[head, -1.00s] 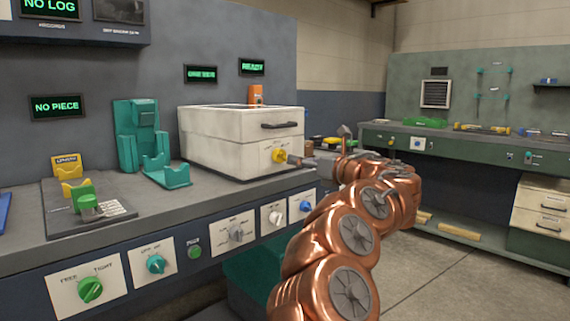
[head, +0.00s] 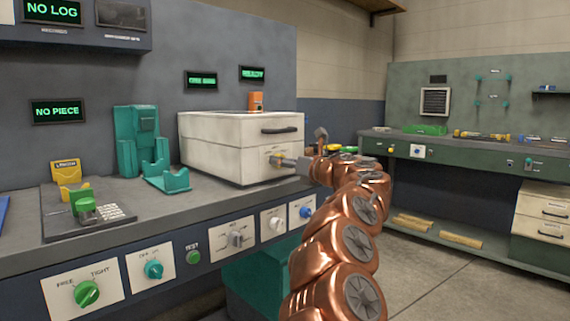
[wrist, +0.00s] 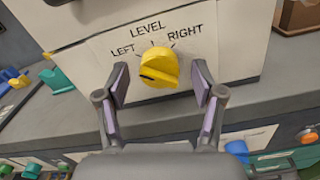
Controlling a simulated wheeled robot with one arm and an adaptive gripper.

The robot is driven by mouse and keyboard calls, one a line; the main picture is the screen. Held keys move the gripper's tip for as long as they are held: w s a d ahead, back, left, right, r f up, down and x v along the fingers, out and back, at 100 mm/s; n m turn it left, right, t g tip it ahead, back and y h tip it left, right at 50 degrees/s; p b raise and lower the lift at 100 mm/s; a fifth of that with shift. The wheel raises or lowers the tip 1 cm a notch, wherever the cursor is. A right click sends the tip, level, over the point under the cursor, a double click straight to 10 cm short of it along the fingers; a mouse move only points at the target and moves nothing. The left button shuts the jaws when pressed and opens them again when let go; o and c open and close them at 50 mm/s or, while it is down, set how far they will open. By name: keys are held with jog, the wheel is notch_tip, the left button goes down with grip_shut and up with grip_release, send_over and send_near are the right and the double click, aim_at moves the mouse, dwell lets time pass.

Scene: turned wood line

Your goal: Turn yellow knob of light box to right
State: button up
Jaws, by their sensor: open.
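The light box (head: 225,135) is a white box with a dark handle on the bench. Its yellow knob (wrist: 158,68) sits under the word LEVEL, between the labels LEFT and RIGHT. A dark mark on the knob lies toward its left side, on the LEFT side of the dial. My gripper (wrist: 160,88) is open, with one finger on each side of the knob and gaps visible between.
The bench front carries several other knobs, such as a green one (head: 87,293) and a teal one (head: 154,269). A teal stand (head: 130,140) is left of the box. An orange device (head: 256,101) shows above the box. A green workbench (head: 450,148) stands at right.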

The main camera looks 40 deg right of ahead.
jog(key=c, duration=1.1)
jog(key=shift+c, duration=0.2)
jog(key=shift+r+m+p, duration=0.2)
jog(key=shift+m+p, duration=0.2)
jog(key=shift+p, duration=0.4)
jog(key=m+p, duration=1.8)
jog(key=p, duration=0.6)
jog(key=shift+f, duration=0.15)
jog(key=shift+f+m+p, duration=0.1)
jog(key=shift+m+p, duration=0.3)
jog(key=shift+m, duration=0.2)
